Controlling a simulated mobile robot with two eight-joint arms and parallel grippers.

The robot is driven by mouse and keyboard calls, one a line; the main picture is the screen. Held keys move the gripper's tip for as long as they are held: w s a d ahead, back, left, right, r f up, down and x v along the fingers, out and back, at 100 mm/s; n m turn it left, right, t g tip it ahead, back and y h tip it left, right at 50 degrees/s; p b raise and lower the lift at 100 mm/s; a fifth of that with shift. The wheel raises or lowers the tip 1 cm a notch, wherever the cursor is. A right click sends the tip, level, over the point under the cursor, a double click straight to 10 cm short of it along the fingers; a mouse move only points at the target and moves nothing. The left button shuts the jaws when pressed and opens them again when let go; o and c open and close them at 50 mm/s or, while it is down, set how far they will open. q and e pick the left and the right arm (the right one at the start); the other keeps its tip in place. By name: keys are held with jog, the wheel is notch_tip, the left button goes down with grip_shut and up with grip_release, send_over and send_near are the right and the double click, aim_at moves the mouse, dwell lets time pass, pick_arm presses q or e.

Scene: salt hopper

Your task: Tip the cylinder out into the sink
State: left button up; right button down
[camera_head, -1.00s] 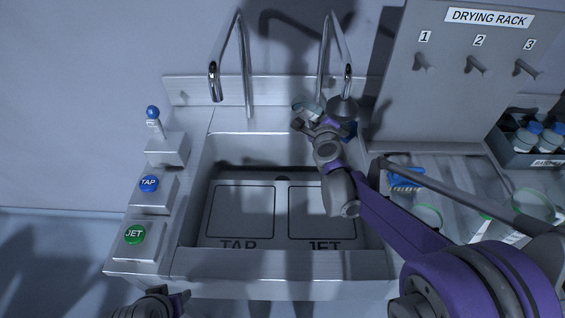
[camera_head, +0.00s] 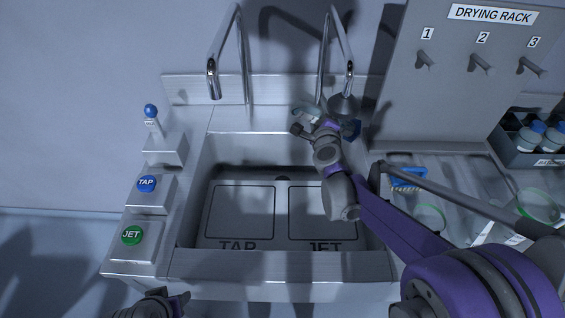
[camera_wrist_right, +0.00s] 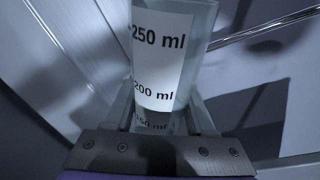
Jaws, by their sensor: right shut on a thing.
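A clear graduated cylinder with a white label reading 250 ml and 200 ml (camera_wrist_right: 160,50) is between the fingers of my right gripper (camera_wrist_right: 165,115). In the head view my right gripper (camera_head: 318,128) is at the back edge of the sink (camera_head: 210,165), shut on the cylinder. The cylinder's clear end (camera_head: 306,113) shows left of the gripper, and a blue part (camera_head: 354,128) shows to its right, so it looks tilted well over. The middle is hidden by my gripper. Any liquid is unclear. My left gripper (camera_head: 168,298) is at the bottom edge, away from everything.
Two spouts (camera_head: 212,80) arch over the sink, the right one (camera_head: 348,75) close behind my right gripper. TAP (camera_head: 147,184) and JET (camera_head: 132,236) buttons stand left. The drying rack (camera_head: 450,80), a blue brush (camera_head: 408,178) and a crate of bottles (camera_head: 545,160) are right.

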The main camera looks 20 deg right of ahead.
pick_arm(q)
jog(key=shift+a+f, duration=0.1)
jog(key=shift+f, duration=0.05)
pick_arm(e)
jog(key=shift+a+f, duration=0.1)
pick_arm(q)
jog(key=shift+f, duration=0.15)
pick_arm(e)
jog(key=shift+d+f, duration=0.15)
jog(key=shift+d, duration=0.05)
pick_arm(q)
jog(key=shift+w+f+b, duration=0.15)
jog(key=shift+b, duration=0.25)
pick_arm(e)
jog(key=shift+a+f+n, duration=0.1)
jog(key=shift+f+n, duration=0.05)
jog(key=shift+n, duration=0.25)
pick_arm(q)
jog(key=shift+f, duration=0.1)
pick_arm(e)
jog(key=shift+f, duration=0.15)
pick_arm(q)
jog(key=shift+w+f+b, duration=0.2)
jog(key=shift+f+b, duration=0.5)
jog(key=shift+b, duration=0.05)
pick_arm(e)
jog(key=shift+f+n+h, duration=0.3)
jog(key=shift+f+n, duration=0.35)
jog(key=shift+n, duration=0.05)
